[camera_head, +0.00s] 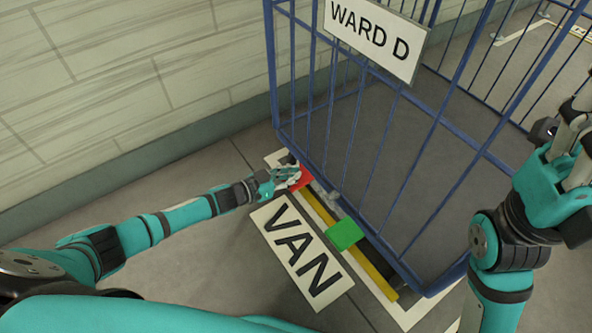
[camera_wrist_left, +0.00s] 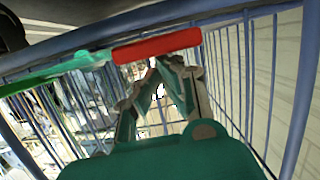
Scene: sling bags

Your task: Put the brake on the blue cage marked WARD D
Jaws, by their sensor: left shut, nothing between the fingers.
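The blue cage (camera_head: 437,118) stands in front of me, with a white sign (camera_head: 375,35) reading WARD D on its near side. Low on its near edge are a red pedal (camera_head: 303,179) at the left and a green pedal (camera_head: 344,234) to its right. My left gripper (camera_head: 288,174) is shut and empty, right at the red pedal; I cannot tell whether it touches. In the left wrist view the fingers (camera_wrist_left: 155,75) point toward the red pedal (camera_wrist_left: 156,46), with the green pedal (camera_wrist_left: 45,72) at the left. My right gripper (camera_head: 570,135) is at the right edge, partly cut off.
A floor plate reading VAN (camera_head: 303,254) lies in front of the cage. A yellow strip (camera_head: 372,271) runs under the cage's near edge. A pale block wall (camera_head: 120,75) stands at the left.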

